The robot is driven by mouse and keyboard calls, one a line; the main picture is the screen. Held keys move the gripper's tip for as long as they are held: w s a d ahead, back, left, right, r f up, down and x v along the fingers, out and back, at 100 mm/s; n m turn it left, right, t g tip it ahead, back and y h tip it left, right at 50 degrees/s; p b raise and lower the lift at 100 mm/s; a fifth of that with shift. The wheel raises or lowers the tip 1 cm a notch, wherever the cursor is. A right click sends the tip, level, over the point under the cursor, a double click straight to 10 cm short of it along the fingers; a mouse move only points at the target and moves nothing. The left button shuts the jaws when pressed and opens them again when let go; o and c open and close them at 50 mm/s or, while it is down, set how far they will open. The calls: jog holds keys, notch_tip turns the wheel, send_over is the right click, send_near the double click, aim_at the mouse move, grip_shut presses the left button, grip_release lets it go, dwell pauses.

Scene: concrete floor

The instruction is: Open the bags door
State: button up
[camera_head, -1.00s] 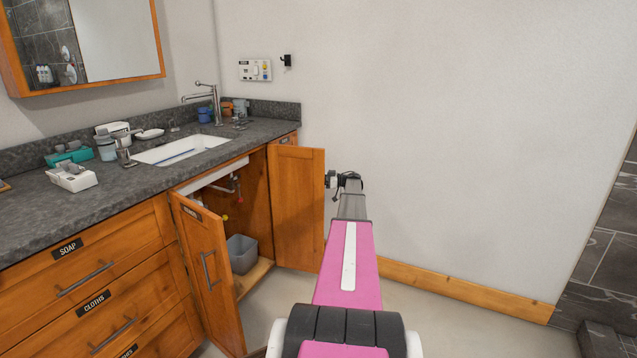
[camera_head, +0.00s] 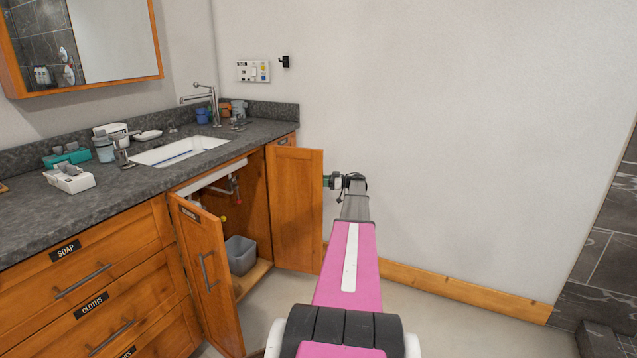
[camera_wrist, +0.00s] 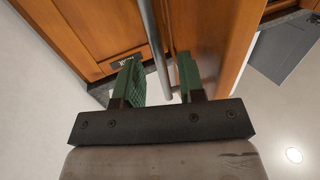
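Two wooden doors under the sink stand open. The right door (camera_head: 297,208) swings out to the right and its inner face shows in the head view. The left door (camera_head: 209,275) has a vertical bar handle and a small label. I cannot read "bags" on either door. My gripper (camera_head: 331,181) is at the right door's outer side, by its free edge. In the wrist view its green fingers (camera_wrist: 160,80) are apart, with a grey bar handle (camera_wrist: 153,40) running between them. Contact with the handle is unclear.
The open cabinet holds a grey bin (camera_head: 241,254) and sink pipes. Drawers (camera_head: 95,300) labelled soap and cloths are at the left. The counter (camera_head: 110,185) carries a sink and small items. The wall (camera_head: 440,130) is close behind my gripper; bare floor lies to the right.

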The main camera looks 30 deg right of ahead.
jog(key=v, duration=0.8)
